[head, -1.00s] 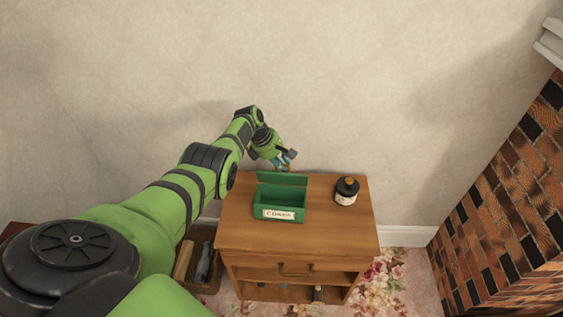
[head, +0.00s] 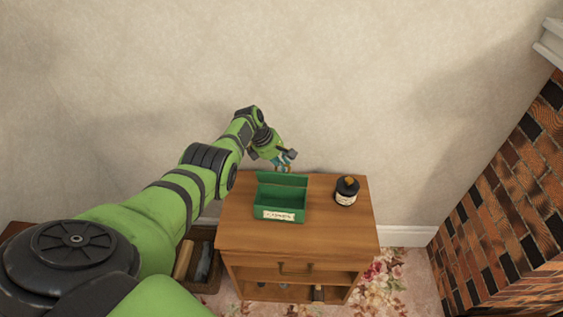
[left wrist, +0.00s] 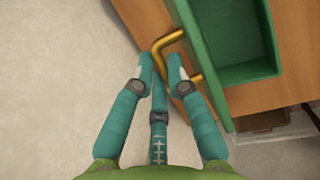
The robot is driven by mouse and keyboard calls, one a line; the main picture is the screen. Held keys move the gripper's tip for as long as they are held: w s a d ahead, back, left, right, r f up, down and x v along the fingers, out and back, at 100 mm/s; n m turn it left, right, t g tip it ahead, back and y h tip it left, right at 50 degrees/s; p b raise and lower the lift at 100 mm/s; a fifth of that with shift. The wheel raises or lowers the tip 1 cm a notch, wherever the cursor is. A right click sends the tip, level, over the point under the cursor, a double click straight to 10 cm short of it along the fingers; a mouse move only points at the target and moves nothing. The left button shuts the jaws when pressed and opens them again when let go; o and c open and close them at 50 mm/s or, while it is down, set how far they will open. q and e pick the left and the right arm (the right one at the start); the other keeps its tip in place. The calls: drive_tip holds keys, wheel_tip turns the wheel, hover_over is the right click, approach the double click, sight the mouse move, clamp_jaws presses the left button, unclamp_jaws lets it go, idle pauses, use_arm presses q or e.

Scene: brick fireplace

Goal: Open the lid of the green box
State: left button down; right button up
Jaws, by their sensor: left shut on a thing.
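The green box (head: 266,207) sits on top of the wooden cabinet, with a pale label on its front. Its lid (head: 282,180) stands raised along the back edge, and the box's inside shows. My left gripper (head: 284,166) is behind the lid, by the wall. In the left wrist view, its teal fingers (left wrist: 162,66) are shut on the lid's brass handle (left wrist: 170,38). The lid (left wrist: 205,45) and the open box (left wrist: 262,72) are to the right there. The fingers partly hide the handle. My right gripper is out of view.
A dark bottle (head: 346,191) stands right of the box on the cabinet (head: 320,235). The wall (head: 330,90) is close behind. A brick fireplace (head: 510,210) is at the right. The cabinet top is clear in front of the box.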

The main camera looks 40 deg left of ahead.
use_arm(q)
drive_tip(key=c, duration=1.6)
unclamp_jaws()
drive_tip(key=shift+s+f, duration=0.15)
drive_tip(key=shift+o, duration=0.6)
drive_tip(key=shift+a+r, duration=0.3)
drive_tip(key=shift+r, duration=0.45)
drive_tip(key=v, duration=1)
drive_tip(key=shift+s+r, duration=0.15)
drive_tip(key=shift+s, duration=0.05)
